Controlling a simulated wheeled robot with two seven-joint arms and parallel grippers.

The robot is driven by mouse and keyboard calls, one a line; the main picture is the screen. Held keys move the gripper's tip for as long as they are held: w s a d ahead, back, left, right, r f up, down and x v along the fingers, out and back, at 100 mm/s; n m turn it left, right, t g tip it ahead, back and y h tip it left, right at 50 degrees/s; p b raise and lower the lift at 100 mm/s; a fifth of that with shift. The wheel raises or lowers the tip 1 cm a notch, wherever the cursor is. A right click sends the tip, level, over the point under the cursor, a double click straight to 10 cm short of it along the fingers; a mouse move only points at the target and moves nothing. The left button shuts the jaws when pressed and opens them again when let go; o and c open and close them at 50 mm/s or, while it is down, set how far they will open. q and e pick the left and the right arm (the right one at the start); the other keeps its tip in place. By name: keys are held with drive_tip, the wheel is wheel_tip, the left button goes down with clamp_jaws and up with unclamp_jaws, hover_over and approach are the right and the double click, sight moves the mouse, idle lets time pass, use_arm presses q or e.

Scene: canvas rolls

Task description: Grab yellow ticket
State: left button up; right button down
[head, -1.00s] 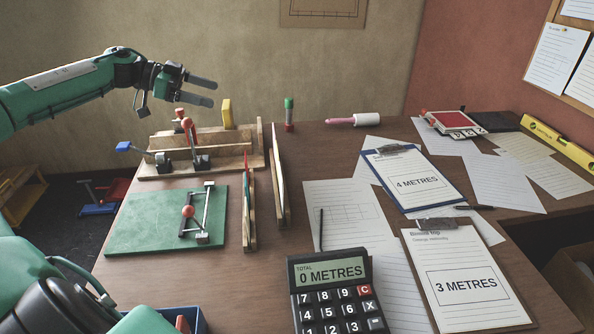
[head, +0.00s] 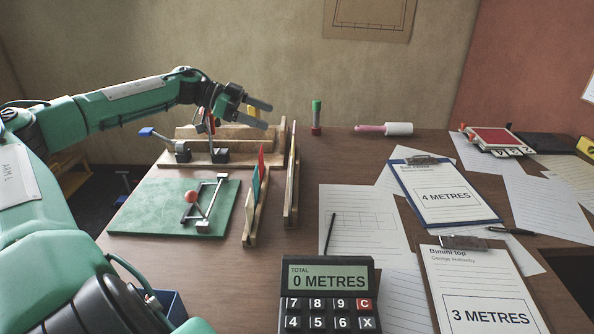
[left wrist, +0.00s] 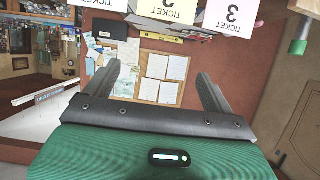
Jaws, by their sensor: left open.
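A small upright yellow piece, which looks like the yellow ticket (head: 252,111), stands at the back of the wooden rack (head: 228,133) in the head view. My left gripper (head: 266,114) is in front of it, fingers apart and pointing right, and partly hides it. In the left wrist view the open fingers (left wrist: 158,70) have nothing between them. Whether the gripper touches anything cannot be told. My right gripper is out of view.
Red-handled and blue-handled clamps (head: 147,132) stand at the rack. Wooden slotted holders (head: 291,190) with cards and a green-capped tube (head: 316,118) are to the right. A green mat (head: 150,205), a calculator (head: 328,300) and clipboards (head: 445,190) lie nearer.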

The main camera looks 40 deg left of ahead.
use_arm(q)
drive_tip(key=w+d+f+p, duration=0.1)
drive_tip(key=f, duration=0.2)
drive_tip(key=w+d+f+p, duration=0.1)
drive_tip(key=w+d+f, duration=0.1)
drive_tip(key=f, duration=0.1)
drive_tip(key=w+d+f+p, duration=0.1)
drive_tip(key=d+f, duration=0.1)
drive_tip(key=f, duration=0.1)
drive_tip(key=shift+w+d+f+p, duration=0.1)
drive_tip(key=shift+w+f+p, duration=0.05)
drive_tip(key=shift+f+p, duration=0.15)
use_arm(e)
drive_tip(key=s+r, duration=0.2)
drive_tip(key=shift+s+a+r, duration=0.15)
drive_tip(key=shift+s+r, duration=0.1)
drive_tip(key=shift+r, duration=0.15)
use_arm(q)
drive_tip(key=c, duration=0.7)
drive_tip(key=shift+c, duration=0.7)
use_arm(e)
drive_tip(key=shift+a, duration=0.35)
